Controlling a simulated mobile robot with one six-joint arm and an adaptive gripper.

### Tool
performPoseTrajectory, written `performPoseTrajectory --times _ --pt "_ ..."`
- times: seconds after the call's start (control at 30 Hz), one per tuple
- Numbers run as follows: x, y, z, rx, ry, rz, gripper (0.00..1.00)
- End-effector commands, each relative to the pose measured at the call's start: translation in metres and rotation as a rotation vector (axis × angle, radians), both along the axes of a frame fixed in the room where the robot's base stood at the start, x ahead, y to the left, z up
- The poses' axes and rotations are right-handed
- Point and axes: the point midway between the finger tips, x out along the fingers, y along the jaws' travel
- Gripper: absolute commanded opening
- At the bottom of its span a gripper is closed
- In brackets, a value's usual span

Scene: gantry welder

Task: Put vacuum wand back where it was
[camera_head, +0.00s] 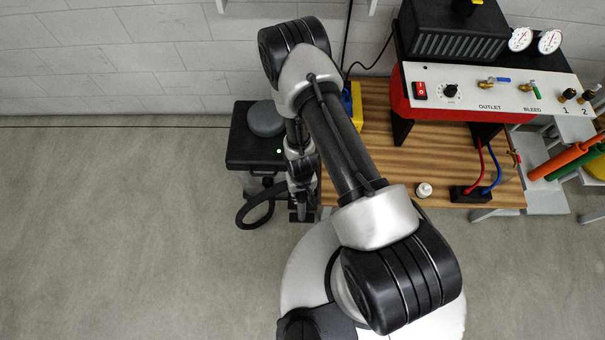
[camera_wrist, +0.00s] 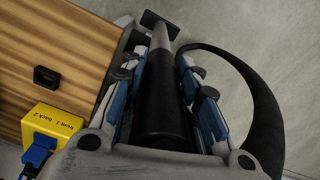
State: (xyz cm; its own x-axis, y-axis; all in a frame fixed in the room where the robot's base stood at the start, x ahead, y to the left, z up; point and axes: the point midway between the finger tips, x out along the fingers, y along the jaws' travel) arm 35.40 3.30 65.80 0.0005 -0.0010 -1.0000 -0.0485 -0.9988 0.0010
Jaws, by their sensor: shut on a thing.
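The vacuum wand (camera_wrist: 162,108) has a black cylindrical handle, a grey metal tube and a dark flat head at its far end. My gripper (camera_wrist: 163,70) is shut on the black handle, with a blue-padded finger on each side. A black hose (camera_wrist: 262,95) loops at the right in the wrist view. In the head view the black vacuum unit (camera_head: 250,150) with a grey round top stands on the floor left of the table, and its hose (camera_head: 256,215) curves below it. My arm mostly hides the gripper and wand there.
The wooden table (camera_head: 375,165) lies right of my gripper in the head view. It carries a red and white gas panel (camera_head: 480,95), a small white bottle (camera_head: 424,190) and a yellow box (camera_wrist: 52,125). Open concrete floor (camera_head: 120,230) lies to the left.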

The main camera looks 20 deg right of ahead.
Motion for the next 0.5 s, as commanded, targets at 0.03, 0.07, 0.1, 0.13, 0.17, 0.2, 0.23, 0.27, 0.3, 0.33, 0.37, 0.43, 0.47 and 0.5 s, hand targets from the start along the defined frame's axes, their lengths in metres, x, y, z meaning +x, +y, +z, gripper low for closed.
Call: performPoseTrajectory --times 0.03,0.07,0.1,0.13,0.17,0.2,0.23,0.27,0.3,0.33,0.37,0.43,0.47,0.5 --pt "0.016 -0.005 -0.002 0.001 -0.007 -0.005 0.00" --pt "0.023 -0.007 -0.001 0.001 -0.006 -0.004 0.00" --pt "0.032 -0.010 -0.002 0.001 -0.006 -0.003 0.00" --pt "0.038 -0.012 -0.002 0.001 -0.006 -0.004 0.00" --pt "0.044 -0.014 -0.001 0.001 -0.004 -0.004 0.00" --pt "0.051 -0.016 -0.001 0.001 -0.004 -0.002 0.00" --pt "0.055 -0.018 -0.001 0.002 -0.003 0.000 0.00" --pt "0.060 -0.019 0.000 0.002 -0.003 -0.001 0.00" --pt "0.065 -0.021 0.000 0.001 -0.003 -0.002 0.00" --pt "0.069 -0.022 0.000 0.001 -0.003 -0.001 0.00" --pt "0.072 -0.024 0.000 0.000 -0.002 0.000 0.00" --pt "0.079 -0.026 -0.001 0.000 -0.003 -0.001 0.00" --pt "0.082 -0.026 -0.001 0.000 -0.002 -0.001 0.00" --pt "0.084 -0.027 -0.001 0.000 -0.002 0.000 0.00"
